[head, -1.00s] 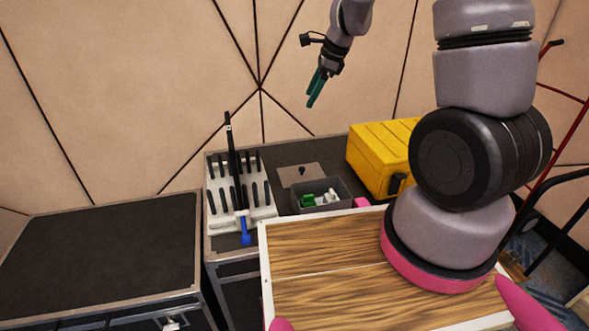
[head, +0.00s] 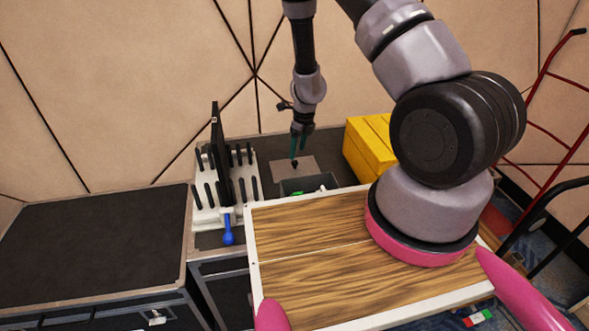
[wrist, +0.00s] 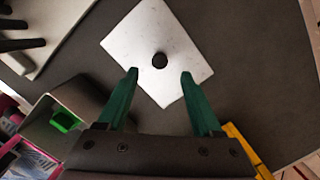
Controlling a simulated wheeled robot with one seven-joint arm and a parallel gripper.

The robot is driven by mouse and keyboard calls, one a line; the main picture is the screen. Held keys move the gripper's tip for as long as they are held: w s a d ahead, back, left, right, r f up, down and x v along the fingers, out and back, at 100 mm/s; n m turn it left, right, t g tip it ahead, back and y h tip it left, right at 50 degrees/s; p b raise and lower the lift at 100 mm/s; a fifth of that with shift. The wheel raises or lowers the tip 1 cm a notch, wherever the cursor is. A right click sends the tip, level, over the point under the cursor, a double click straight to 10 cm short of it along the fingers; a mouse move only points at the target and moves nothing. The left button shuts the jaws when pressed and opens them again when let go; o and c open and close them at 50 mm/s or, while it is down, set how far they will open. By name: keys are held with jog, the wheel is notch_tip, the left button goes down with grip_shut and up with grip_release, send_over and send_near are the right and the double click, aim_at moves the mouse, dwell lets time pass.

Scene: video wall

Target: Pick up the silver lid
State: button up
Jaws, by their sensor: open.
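The silver lid (wrist: 146,32) is a flat square plate with a round black knob (wrist: 159,60) at its middle. It lies flat on the dark table top and also shows in the head view (head: 279,172). My gripper (wrist: 159,75) is open, with its two green fingers apart and nothing between them. In the wrist view the knob appears just ahead of the gap between the fingertips. In the head view my gripper (head: 297,158) hangs pointing down over the lid, its tips close to the knob; the exact height gap is hard to tell.
A grey bin (head: 322,181) with green and white items stands right in front of the lid. A yellow case (head: 368,150) is to the right. A white rack (head: 208,218) with black handles and a tall black object stands to the left. Bare dark table surrounds the lid's far side.

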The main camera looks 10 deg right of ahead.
aim_at(295, 162)
jog(key=shift+w+a+f, duration=0.1)
jog(key=shift+f, duration=0.8)
jog(key=shift+w+a+f, duration=0.15)
jog(key=shift+f, duration=0.7)
jog(key=shift+w+a+f, duration=0.1)
jog(key=shift+f, duration=0.8)
grip_shut()
